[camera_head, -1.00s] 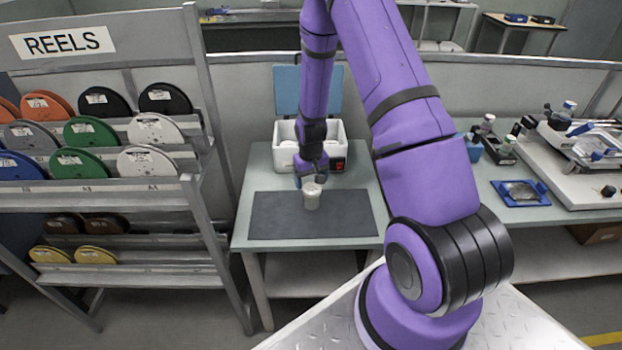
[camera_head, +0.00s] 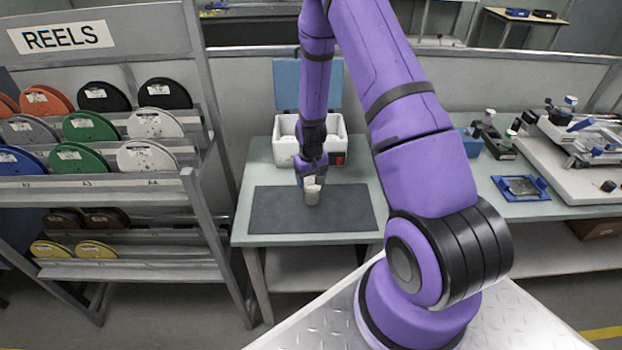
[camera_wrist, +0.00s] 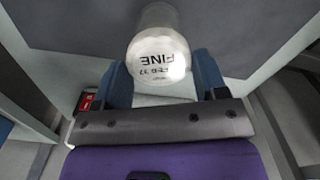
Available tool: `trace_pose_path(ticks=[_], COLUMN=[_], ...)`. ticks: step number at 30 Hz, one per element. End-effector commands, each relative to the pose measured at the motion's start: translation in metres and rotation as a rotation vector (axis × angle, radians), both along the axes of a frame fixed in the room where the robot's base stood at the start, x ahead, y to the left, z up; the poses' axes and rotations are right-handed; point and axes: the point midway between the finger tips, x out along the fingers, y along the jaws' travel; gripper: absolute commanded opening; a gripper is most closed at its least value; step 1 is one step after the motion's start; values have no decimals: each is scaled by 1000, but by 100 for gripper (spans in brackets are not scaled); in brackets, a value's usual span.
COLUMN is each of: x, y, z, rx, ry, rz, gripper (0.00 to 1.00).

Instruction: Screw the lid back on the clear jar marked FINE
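A small pale jar (camera_head: 312,198) is on the dark mat (camera_head: 345,208), just below my gripper (camera_head: 310,180). A whitish piece shows at its top, partly hidden by the fingers, and I cannot tell whether it is a separate lid. The two blue fingers of my gripper (camera_wrist: 162,80) lie close on either side of this end. I cannot tell whether they press on it.
A white box (camera_head: 285,147) with a raised blue lid (camera_head: 290,85) stands behind the mat. A reel rack (camera_head: 100,185) is at the left, and a bench with instruments (camera_head: 520,175) at the right. The mat is bare on both sides of the jar.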

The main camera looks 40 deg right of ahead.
Motion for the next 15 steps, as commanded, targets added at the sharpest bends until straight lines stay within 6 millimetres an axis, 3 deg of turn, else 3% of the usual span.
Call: trace_pose_path(ticks=[12,15], x=[0,0], y=[0,0], z=[-1,-1], rx=[0,0], ry=[0,0], rz=[-1,-71], gripper=[50,50])
